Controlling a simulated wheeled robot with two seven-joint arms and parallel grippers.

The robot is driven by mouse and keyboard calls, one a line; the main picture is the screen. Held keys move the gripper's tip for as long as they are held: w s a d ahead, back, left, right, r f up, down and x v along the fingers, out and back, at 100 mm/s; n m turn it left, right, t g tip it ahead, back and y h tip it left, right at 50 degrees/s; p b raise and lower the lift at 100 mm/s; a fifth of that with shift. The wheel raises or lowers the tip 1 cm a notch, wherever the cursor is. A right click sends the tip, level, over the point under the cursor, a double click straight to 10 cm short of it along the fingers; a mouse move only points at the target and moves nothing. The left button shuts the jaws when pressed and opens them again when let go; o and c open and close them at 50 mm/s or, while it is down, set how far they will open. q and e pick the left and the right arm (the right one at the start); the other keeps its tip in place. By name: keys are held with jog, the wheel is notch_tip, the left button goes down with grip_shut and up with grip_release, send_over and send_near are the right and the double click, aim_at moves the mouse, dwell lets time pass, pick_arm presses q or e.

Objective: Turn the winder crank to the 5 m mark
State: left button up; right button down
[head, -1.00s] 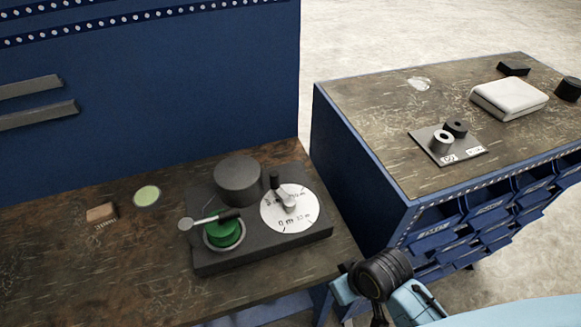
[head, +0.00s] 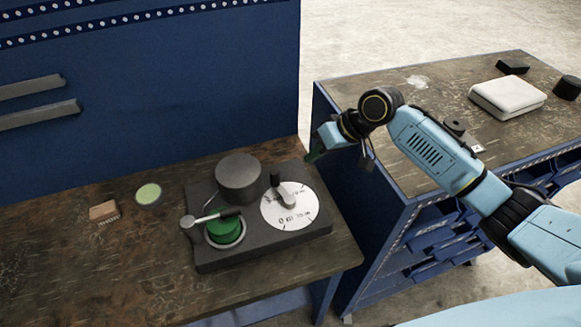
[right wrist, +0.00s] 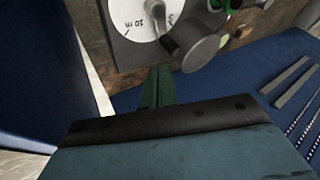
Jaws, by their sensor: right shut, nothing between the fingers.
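The winder (head: 215,261) is a dark block on the left bench. Its white dial (head: 300,213) carries a grey crank (head: 287,197) with a dark upright handle on the far-left side of the dial; a 0 m mark is at the near edge. The right wrist view shows the dial (right wrist: 128,18) with a 10 m mark, and the crank partly. My right gripper (head: 314,157) is shut and empty, above and beyond the winder's far-right corner, apart from the crank. Its green fingers (right wrist: 157,85) also show in the wrist view. My left gripper is not in view.
On the winder stand a grey drum (head: 238,178) and a green spool (head: 224,231) with a small lever. A brush (head: 103,211) and green disc (head: 148,194) lie left. The blue panel (head: 150,100) rises behind. A drawer cabinet (head: 345,130) stands right, under my right arm.

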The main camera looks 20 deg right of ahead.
send_over(282, 188)
jog(key=w+d, duration=0.1)
jog(key=d, duration=0.2)
jog(key=f, duration=0.7)
jog(key=shift+w+a+f, duration=0.1)
jog(key=shift+w+a, duration=0.05)
jog(key=shift+w, duration=0.05)
